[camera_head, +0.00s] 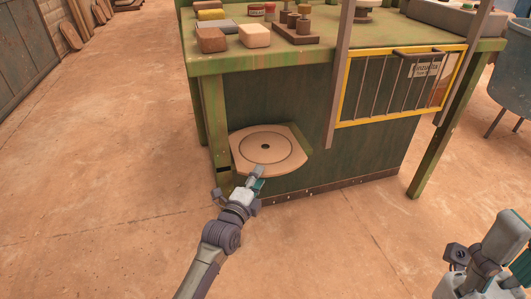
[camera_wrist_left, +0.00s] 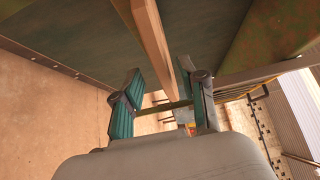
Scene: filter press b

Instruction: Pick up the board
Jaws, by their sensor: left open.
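The board (camera_head: 266,150) is a pale wooden plate with a dark ring and a small dark centre hole. It is by the lower front of the green workbench, next to its left leg. My left gripper (camera_head: 257,180) is at the board's front edge. In the left wrist view the board is seen nearly edge-on as a light wooden strip (camera_wrist_left: 154,38), its near end between the spread teal fingers of the open left gripper (camera_wrist_left: 164,100). I cannot tell whether a finger touches it. Part of my right arm's end (camera_head: 488,255) shows at lower right, its fingers unclear.
The green workbench (camera_head: 270,62) carries several blocks and a dark stand (camera_head: 297,35). A yellow-framed rack (camera_head: 400,85) hangs at its front right. A grey bin (camera_head: 510,85) stands at far right. The floor left and in front is clear.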

